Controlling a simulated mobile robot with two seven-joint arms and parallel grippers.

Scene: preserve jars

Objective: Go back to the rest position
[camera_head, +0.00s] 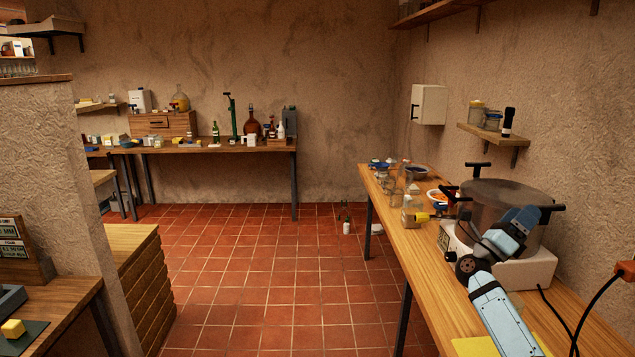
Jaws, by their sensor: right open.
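My right arm reaches in from the bottom right over the wooden side table (432,262). Its light blue link leads up to a dark joint and a blue-grey end part. My right gripper (520,219) is at that end, in front of the big pot (487,205). It is open, and its fingers are hard to make out; I see nothing held in it. The pot has dark clamp handles and stands on a white base (527,269). My left gripper is not in view.
Glass jars (409,213), a bowl (418,172) and small items crowd the side table's far part. A yellow sheet (477,346) lies near its front. A wall shelf (493,134) hangs above. The tiled floor (270,285) is largely clear. A back table (215,147) holds bottles.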

